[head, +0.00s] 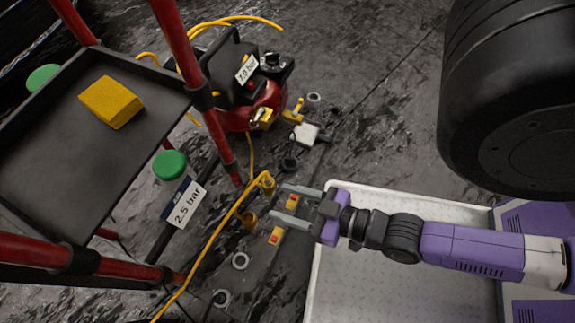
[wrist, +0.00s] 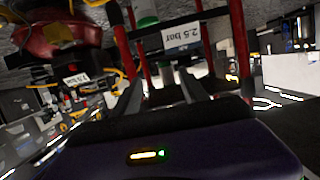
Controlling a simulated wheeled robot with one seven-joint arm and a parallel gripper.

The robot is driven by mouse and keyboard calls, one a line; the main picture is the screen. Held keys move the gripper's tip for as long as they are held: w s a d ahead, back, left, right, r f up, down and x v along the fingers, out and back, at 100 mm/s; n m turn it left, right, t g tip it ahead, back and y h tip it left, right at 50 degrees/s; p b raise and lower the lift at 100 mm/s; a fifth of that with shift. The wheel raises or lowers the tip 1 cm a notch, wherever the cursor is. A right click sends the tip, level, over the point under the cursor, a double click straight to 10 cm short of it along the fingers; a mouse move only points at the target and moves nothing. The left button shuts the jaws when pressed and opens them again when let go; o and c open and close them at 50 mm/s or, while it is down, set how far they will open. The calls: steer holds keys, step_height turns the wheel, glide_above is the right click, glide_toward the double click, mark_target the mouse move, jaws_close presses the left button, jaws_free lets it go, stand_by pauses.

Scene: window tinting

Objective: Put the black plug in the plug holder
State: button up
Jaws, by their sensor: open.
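My gripper (head: 277,200) is open, its two grey fingers pointing left over a dark strip on the floor. It also shows in the wrist view (wrist: 162,92), with nothing clear between the fingers. A small dark round piece (head: 290,163) sits just beyond the upper finger, apart from it; it may be the black plug, but I cannot tell for sure. Yellow fittings (head: 268,181) stand close to the fingertips.
A red-framed cart with a black tray (head: 60,160) stands left, holding a yellow block (head: 111,102) and a 2.5 bar label (head: 183,203). A red compressor (head: 250,105) stands behind. A yellow hose (head: 215,238) crosses the floor. A large black wheel (head: 510,95) hangs at the right.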

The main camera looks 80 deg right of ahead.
steer(key=a+r+n+y, duration=0.2)
steer(key=a+r+y, duration=0.1)
steer(key=r, duration=0.8)
steer(key=shift+s+a+r+n, duration=0.2)
steer(key=shift+s+a+n, duration=0.1)
steer(key=shift+a+n, duration=0.1)
step_height(320, 180, up, 29)
steer(key=p, duration=2.9)
